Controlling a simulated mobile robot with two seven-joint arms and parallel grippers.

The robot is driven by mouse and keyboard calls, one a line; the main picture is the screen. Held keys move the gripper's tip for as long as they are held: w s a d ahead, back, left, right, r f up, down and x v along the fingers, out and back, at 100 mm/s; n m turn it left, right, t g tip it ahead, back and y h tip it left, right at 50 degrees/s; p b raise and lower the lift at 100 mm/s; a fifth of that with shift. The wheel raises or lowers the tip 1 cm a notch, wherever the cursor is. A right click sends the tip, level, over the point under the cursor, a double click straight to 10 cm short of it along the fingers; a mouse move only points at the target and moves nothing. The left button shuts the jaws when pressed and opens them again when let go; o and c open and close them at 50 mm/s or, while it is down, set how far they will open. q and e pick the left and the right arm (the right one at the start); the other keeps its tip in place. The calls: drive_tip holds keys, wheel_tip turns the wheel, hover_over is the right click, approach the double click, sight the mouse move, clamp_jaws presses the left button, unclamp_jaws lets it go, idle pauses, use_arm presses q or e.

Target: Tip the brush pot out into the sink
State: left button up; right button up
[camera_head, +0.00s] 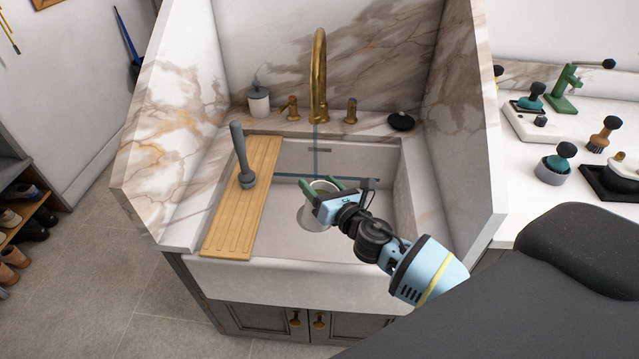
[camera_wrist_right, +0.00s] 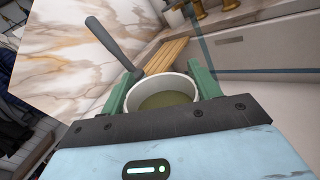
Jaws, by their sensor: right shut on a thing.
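The brush pot (camera_head: 319,187) is a small pale round pot held over the sink basin. My right gripper (camera_head: 323,190) is shut on it, with a green finger on either side. In the right wrist view, the pot (camera_wrist_right: 139,92) shows its open mouth, with murky yellow-green liquid inside. It looks roughly upright, and no liquid is seen pouring out. The white sink (camera_head: 270,283) lies below, its basin partly hidden by the pot and my right arm. My left gripper is in neither view.
A wooden draining board (camera_head: 226,228) covers the sink's left side, with a grey long-handled tool (camera_head: 240,155) standing on it. A brass tap (camera_head: 318,80) rises behind. Marble side walls flank the sink. Brushes and pots stand on the right counter (camera_head: 590,222).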

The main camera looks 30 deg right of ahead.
sight(326, 191)
drive_tip(key=m, duration=0.1)
drive_tip(key=f+m, duration=0.1)
drive_tip(key=m, duration=0.1)
drive_tip(key=shift+d+g, duration=0.15)
drive_tip(key=shift+g, duration=0.15)
drive_tip(key=m, duration=0.2)
drive_tip(key=f+m, duration=0.1)
drive_tip(key=shift+w+d+f+m+y+b, duration=0.1)
drive_tip(key=shift+w+d+m+y+b, duration=0.05)
drive_tip(key=shift+d+m+y+b, duration=0.2)
drive_tip(key=m, duration=0.1)
drive_tip(key=f+m, duration=0.1)
drive_tip(key=m, duration=0.1)
drive_tip(key=shift+w+d+f+m+g+y, duration=0.1)
drive_tip(key=shift+d+m+g+y, duration=0.15)
drive_tip(key=shift+d+g+y, duration=0.15)
drive_tip(key=m, duration=0.2)
drive_tip(key=d+f+m, duration=0.1)
drive_tip(key=m, duration=0.1)
drive_tip(key=shift+w+f+y, duration=0.1)
drive_tip(key=shift+f+y, duration=0.05)
drive_tip(key=shift+y, duration=0.2)
idle(0.6)
